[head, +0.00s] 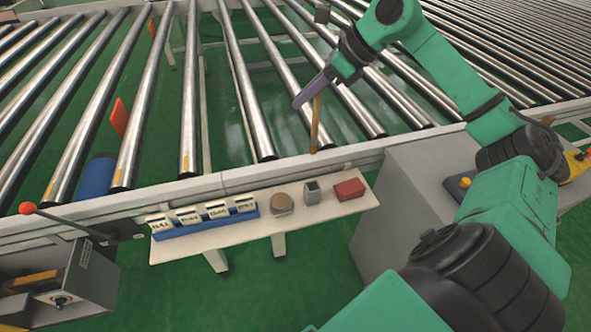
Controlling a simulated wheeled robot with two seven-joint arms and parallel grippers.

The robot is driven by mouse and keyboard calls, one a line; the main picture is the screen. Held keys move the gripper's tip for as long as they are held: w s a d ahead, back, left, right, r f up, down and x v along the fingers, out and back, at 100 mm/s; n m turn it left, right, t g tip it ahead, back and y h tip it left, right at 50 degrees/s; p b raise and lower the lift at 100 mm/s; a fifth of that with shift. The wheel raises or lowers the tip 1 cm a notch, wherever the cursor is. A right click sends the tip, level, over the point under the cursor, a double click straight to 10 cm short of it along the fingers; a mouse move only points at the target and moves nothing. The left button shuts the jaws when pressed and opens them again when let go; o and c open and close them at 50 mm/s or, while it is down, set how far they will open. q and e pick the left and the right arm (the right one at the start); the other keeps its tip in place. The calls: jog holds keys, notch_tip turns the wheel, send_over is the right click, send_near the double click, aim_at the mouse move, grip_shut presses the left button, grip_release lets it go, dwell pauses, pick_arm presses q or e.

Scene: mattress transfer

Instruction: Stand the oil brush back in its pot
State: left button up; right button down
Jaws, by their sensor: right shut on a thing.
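My right gripper (318,90) is above the near edge of the roller conveyor, its jaws shut on the oil brush. The brush's brown, stick-like part (314,125) hangs nearly upright below the jaws, its lower end close to the conveyor's front rail in the picture. The gripper hides part of the brush, and I cannot tell which end is the bristles. A small grey square pot (311,193) with a dark opening stands upright on the white shelf (260,232), apart from the brush and lower in the picture. My left gripper is not in view.
On the shelf, a red box (349,188) stands right of the pot, a round brown-topped object (281,204) left of it, and a blue card rack (205,219) further left. The conveyor's front rail (240,180) runs behind the shelf. A grey cabinet (405,200) is at right.

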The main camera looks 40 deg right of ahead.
aim_at(313, 145)
jog(key=f, duration=0.9)
jog(key=s+f, duration=0.1)
jog(key=f, duration=0.4)
jog(key=shift+f+b, duration=0.3)
jog(key=shift+f, duration=0.05)
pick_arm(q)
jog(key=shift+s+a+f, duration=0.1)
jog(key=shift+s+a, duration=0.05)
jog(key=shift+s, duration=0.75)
pick_arm(e)
notch_tip(313, 145, down, 5)
jog(key=shift+s+r, duration=0.1)
jog(key=shift+r, duration=0.05)
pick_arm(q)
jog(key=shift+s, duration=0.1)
pick_arm(e)
jog(key=c, duration=0.8)
grip_release()
